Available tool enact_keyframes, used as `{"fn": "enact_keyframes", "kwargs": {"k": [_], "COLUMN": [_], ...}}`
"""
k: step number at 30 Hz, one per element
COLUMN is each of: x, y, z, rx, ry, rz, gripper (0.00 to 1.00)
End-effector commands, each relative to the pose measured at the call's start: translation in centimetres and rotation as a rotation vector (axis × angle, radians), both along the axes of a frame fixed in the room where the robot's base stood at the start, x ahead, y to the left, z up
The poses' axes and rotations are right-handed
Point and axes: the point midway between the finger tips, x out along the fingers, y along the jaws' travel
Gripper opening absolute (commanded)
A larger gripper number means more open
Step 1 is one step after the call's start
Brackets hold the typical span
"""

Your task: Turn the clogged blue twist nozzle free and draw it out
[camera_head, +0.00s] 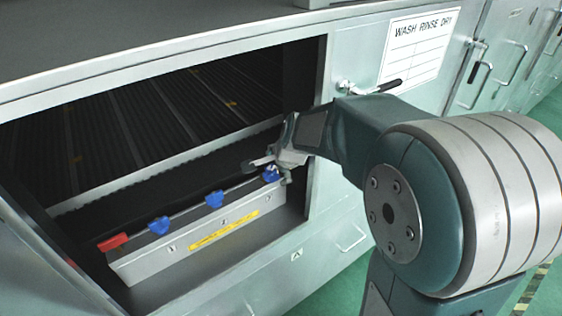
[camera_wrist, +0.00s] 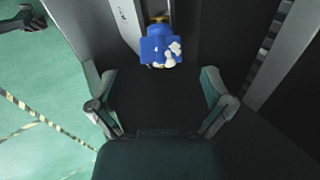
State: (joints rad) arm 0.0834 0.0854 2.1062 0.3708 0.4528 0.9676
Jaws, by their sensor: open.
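The clogged blue twist nozzle (camera_wrist: 160,46) has white crusty patches and a brass-coloured base in the wrist view. It sits on the grey manifold bar, beyond and roughly centred between my fingertips. My gripper (camera_wrist: 160,78) is open, with a finger on either side and nothing between them. In the head view, my gripper (camera_head: 268,168) is at the right end of the bar and partly covers this nozzle (camera_head: 271,174). Two other blue nozzles, the middle one (camera_head: 214,199) and the left one (camera_head: 159,225), sit further left on the bar.
The grey manifold bar (camera_head: 150,270) carries a yellow label and stands inside the washer opening. A red piece (camera_head: 113,242) lies at its left end. The opening's right frame (camera_head: 318,160) is close to my arm. A dark ribbed rack (camera_head: 150,120) lies behind the bar.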

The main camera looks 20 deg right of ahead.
Motion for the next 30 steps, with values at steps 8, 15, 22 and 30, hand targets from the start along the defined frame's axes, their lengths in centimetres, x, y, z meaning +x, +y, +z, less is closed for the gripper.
{"fn": "enact_keyframes", "kwargs": {"k": [8,15,22,30], "x": [2.1,2.8,2.8,2.7], "y": [0.5,0.6,0.6,0.6], "z": [-3.7,-4.6,-4.6,-4.6], "rx": [0.0,0.0,-0.001,-0.001], "ry": [0.002,0.0,0.0,0.0], "rz": [0.001,0.0,0.001,0.001], "gripper": [1.0,1.0,0.87,0.18]}}
